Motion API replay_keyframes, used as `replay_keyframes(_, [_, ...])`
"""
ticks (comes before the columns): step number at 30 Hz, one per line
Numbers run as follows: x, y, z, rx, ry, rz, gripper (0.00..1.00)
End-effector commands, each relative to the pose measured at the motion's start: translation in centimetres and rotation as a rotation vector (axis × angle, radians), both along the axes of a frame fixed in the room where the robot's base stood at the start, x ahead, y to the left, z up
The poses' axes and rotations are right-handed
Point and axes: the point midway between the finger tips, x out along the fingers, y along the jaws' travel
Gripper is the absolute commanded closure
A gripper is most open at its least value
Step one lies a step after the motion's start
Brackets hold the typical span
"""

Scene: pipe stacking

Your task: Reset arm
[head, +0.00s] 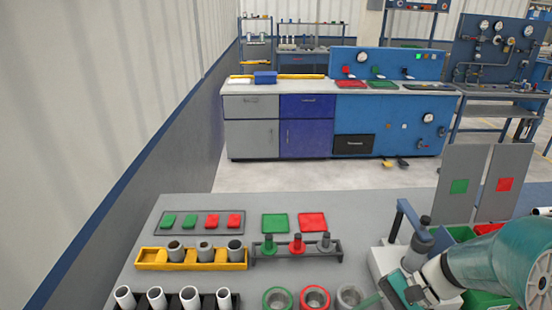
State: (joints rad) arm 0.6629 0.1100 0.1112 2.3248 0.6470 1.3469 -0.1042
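My arm reaches in from the right edge in the head view, teal and white. My gripper (392,292) is low at the lower right, over the right part of the grey table (370,205). Its fingers are small and partly cut off by the bottom edge, so I cannot tell whether they are open or shut. I see no pipe clearly held in it. Grey pipes (205,250) stand upright in a yellow rack (150,258) at the left. White pipes (157,297) stand in a dark rack at the front left.
A dark rack (285,254) holds green, red and grey fittings. Green, red and grey rings (315,298) stand at the front. Flat green and red pads (312,222) lie behind. Upright grey panels (457,185) and green bins (462,234) are near my arm.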

Motion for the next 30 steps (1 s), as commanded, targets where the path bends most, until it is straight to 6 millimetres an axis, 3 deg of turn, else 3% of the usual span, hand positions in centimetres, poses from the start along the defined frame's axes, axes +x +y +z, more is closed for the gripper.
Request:
replay_keyframes(11, [-2.2, 2.7, 5.3, -0.53, -0.323, 0.345, 0.58])
replay_keyframes(18, [-2.9, 3.7, 9.9, -0.799, -0.623, 0.497, 0.58])
replay_keyframes(24, [-3.3, 4.3, 12.8, -0.923, -0.815, 0.556, 0.58])
replay_keyframes(30, [-3.4, 4.4, 13.4, -0.948, -0.855, 0.567, 0.58])
